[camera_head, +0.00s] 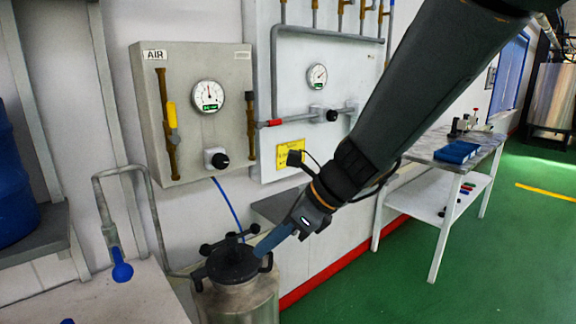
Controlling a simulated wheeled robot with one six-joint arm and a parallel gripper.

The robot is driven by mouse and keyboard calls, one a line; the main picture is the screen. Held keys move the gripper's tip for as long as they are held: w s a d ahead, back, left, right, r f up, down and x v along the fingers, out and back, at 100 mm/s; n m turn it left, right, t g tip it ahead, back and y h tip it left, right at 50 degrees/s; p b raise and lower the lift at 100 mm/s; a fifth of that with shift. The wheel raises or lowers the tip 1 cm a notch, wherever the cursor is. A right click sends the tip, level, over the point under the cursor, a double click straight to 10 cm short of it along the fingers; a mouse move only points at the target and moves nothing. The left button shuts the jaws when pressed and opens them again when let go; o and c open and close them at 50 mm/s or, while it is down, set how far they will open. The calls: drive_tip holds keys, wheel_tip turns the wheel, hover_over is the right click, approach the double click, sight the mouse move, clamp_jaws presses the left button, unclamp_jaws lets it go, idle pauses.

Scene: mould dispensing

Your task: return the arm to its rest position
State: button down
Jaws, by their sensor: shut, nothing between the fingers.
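My arm (405,95) reaches down from the top right across the picture. My gripper (264,248), with blue-grey fingers, is shut and appears empty. Its tips overlap the right side of the black lid (230,262) of a metal pressure pot (238,304) in this view. I cannot tell whether they touch the lid. The lid has dark knobs and a blue hose (229,208) running up from it to the wall panel.
A grey AIR panel (150,110) with a gauge and valves is on the wall behind. A pale bench (90,300) is at lower left. A white table (478,150) with a blue tray (457,151) stands at right. The green floor (490,260) is open at lower right.

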drive_tip(key=s+d+f+n+h, duration=0.2)
drive_tip(key=s+d+f+n, duration=0.1)
drive_tip(key=d+n, duration=0.4)
drive_tip(key=s+d+f+n+h, duration=0.3)
drive_tip(key=d+f+n, duration=0.1)
drive_tip(key=d+n, duration=0.3)
drive_tip(key=s+d+f+n+h, duration=0.3)
drive_tip(key=d+f+n, duration=0.1)
drive_tip(key=d+n, duration=0.3)
drive_tip(key=d, duration=0.2)
drive_tip(key=shift+s+d+g, duration=0.2)
drive_tip(key=shift+d+g, duration=0.2)
